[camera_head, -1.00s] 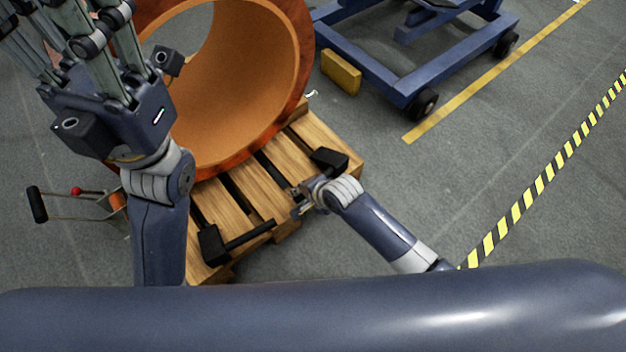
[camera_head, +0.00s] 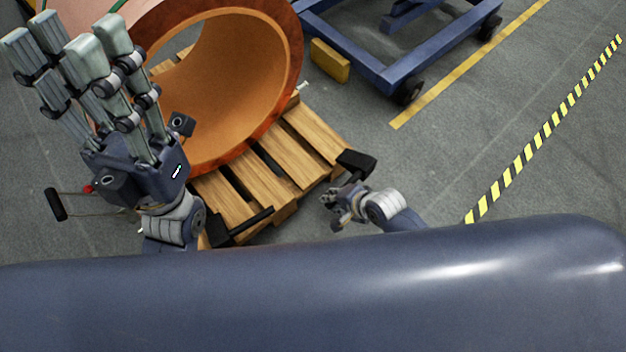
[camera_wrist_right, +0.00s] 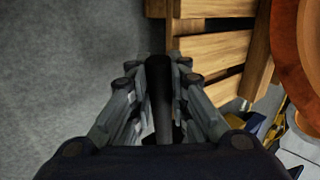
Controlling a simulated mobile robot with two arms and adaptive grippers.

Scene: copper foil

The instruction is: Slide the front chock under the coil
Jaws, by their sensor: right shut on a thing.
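The copper coil (camera_head: 292,95) lies on its side on a wooden pallet (camera_head: 300,135), its open bore facing me. My right gripper (camera_head: 338,205) is shut on the handle of a black chock (camera_head: 357,162) at the pallet's right corner, apart from the coil. In the right wrist view the dark handle (camera_wrist_right: 160,95) runs between the fingers of my right gripper (camera_wrist_right: 160,100). A second black block with a bar (camera_head: 218,232) lies at the pallet's near left edge. My left gripper (camera_head: 75,50) is open and empty, raised left of the coil, fingers spread.
A blue wheeled frame (camera_head: 375,70) stands at the back right, with a yellow block (camera_head: 330,60) beside it. A tool with a black grip (camera_head: 56,204) shows at the left. Yellow and black-striped floor lines (camera_head: 540,135) run at the right, where the floor is clear.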

